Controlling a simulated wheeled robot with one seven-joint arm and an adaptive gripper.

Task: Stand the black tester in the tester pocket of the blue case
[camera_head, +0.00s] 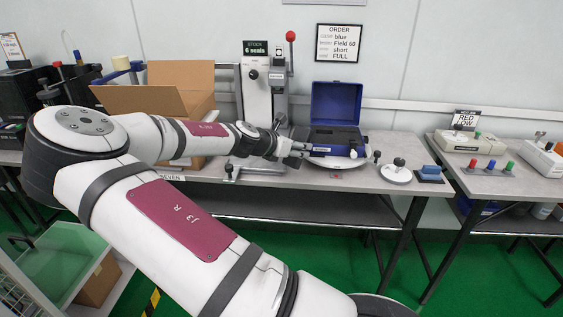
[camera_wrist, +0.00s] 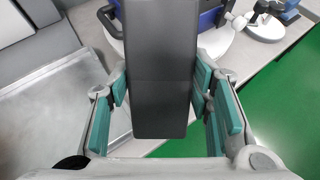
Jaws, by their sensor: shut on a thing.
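The blue case (camera_head: 336,102) stands open on the bench in the head view, its lid upright at the back and a dark insert in its base. My gripper (camera_head: 300,149) is at the case's front left corner. In the wrist view my gripper (camera_wrist: 162,88) is shut on the black tester (camera_wrist: 162,60), a long flat dark block between the green-padded fingers. Part of the blue case (camera_wrist: 210,18) shows behind the tester at the top. The tester pocket cannot be made out; the tester hides much of the case in the wrist view, and the tester is not clear in the head view.
The case rests on a white round plate (camera_head: 352,162). A white lever press (camera_head: 257,95) stands close on the left, with an open cardboard box (camera_head: 185,80) beyond it.

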